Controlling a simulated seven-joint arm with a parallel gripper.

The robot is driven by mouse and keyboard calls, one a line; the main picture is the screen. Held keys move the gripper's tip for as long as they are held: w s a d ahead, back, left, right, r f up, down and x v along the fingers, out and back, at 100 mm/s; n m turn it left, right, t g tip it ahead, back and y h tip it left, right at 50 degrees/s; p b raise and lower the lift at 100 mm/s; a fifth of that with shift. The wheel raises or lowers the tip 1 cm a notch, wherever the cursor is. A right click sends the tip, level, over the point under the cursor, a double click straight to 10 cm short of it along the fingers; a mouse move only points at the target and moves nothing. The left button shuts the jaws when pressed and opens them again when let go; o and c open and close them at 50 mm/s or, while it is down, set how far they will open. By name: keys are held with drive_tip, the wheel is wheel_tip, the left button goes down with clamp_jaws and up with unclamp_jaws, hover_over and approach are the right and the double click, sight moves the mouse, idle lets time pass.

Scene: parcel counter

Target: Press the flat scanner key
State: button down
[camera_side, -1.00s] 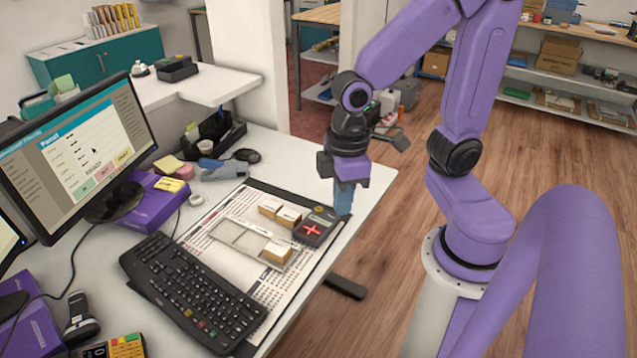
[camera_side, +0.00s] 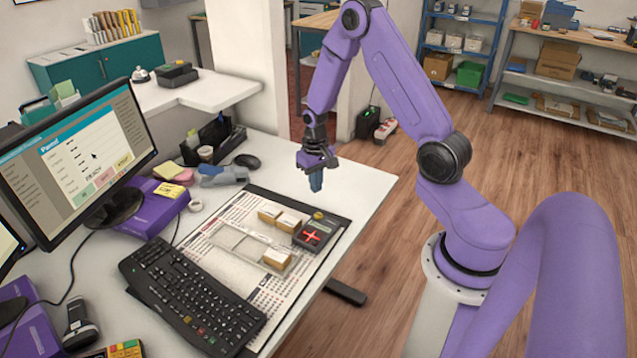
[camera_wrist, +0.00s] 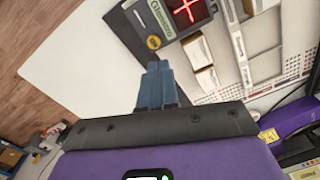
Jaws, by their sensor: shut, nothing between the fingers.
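The flat scanner (camera_side: 310,240) is a dark block with a glowing red cross on its top. It lies at the right end of the printed mat and also shows at the top of the wrist view (camera_wrist: 205,14). A small round yellow key (camera_side: 318,215) sits at its far edge, seen in the wrist view too (camera_wrist: 153,42). My gripper (camera_side: 316,187) is shut and empty, its blue fingers pointing down above the white counter, behind the scanner and apart from it. In the wrist view the closed fingertips (camera_wrist: 158,66) are just short of the yellow key.
Small cardboard boxes (camera_side: 288,222) stand in and around a pale tray (camera_side: 230,240) beside the scanner. A black keyboard (camera_side: 190,295) lies at the front left. The counter (camera_side: 355,185) right of the gripper is bare.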

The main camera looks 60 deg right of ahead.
sight(319, 215)
drive_tip(key=shift+d+f, duration=0.2)
drive_tip(key=shift+f, duration=1.25)
drive_tip(key=shift+d+f, duration=0.25)
drive_tip(key=shift+f, duration=1.15)
drive_tip(key=shift+d+f, duration=0.2)
drive_tip(key=shift+f, duration=1.25)
drive_tip(key=shift+f, duration=0.7)
drive_tip(key=shift+r, duration=0.75)
drive_tip(key=shift+w+r, duration=0.1)
drive_tip(key=shift+r, duration=1.8)
idle(0.4)
